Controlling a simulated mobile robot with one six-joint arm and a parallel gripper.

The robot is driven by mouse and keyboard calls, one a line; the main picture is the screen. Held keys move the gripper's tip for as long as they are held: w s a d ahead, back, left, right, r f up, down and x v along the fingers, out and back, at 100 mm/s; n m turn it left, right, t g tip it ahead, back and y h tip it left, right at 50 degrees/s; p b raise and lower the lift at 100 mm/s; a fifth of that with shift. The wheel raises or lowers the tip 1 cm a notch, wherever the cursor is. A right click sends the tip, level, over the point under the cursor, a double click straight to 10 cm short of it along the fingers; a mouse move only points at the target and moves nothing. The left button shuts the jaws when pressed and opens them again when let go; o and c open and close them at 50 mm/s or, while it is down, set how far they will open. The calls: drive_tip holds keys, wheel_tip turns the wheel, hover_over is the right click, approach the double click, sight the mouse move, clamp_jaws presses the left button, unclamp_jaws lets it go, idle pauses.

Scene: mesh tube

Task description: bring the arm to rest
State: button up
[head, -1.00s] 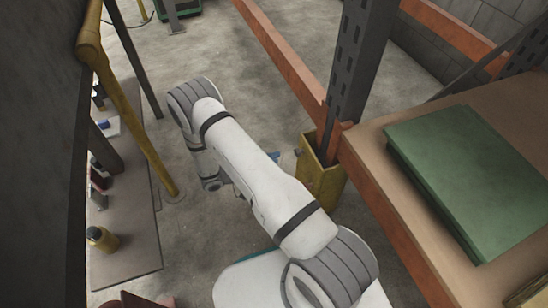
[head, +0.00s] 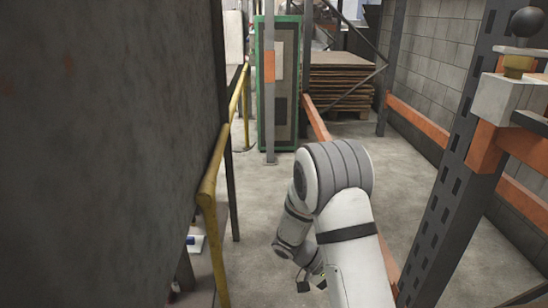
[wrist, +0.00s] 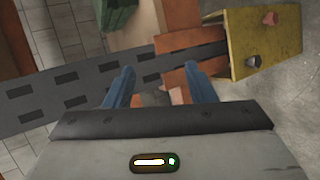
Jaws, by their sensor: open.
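My gripper (wrist: 161,88) shows in the wrist view with its two blue fingers apart. No held object can be made out between them. The slotted grey rack upright and an orange rack part lie beyond the fingers; how far off they are I cannot tell. In the head view my white and grey arm reaches forward in the lower middle, bent at a large grey joint. The gripper end (head: 311,282) hangs low to the left of the arm, partly hidden by it.
The slotted rack upright (head: 443,190) stands close to the right of my arm. A yellow rail (head: 214,200) and dark wall (head: 110,150) flank the left. The wrist view shows a yellow post guard (wrist: 262,45). Concrete floor (head: 265,195) is open ahead, toward a green-framed cabinet (head: 279,90).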

drive_tip(key=s+a+r+n+t+y+p, duration=0.1)
drive_tip(key=s+r+p, duration=0.4)
drive_tip(key=r, duration=0.9)
drive_tip(key=s+a+r+n+t+y+p, duration=0.1)
drive_tip(key=s+a+r+t+y+p, duration=0.1)
drive_tip(key=s+r+y+p, duration=0.3)
drive_tip(key=s+a+r+n+t+y+p, duration=0.2)
drive_tip(key=s+r+t+y+p, duration=0.2)
drive_tip(key=r+p, duration=0.8)
wheel_tip(320, 180, up, 11)
drive_tip(key=shift+s+a+f+y, duration=0.25)
drive_tip(key=shift+s+y, duration=0.15)
drive_tip(key=shift+y, duration=0.3)
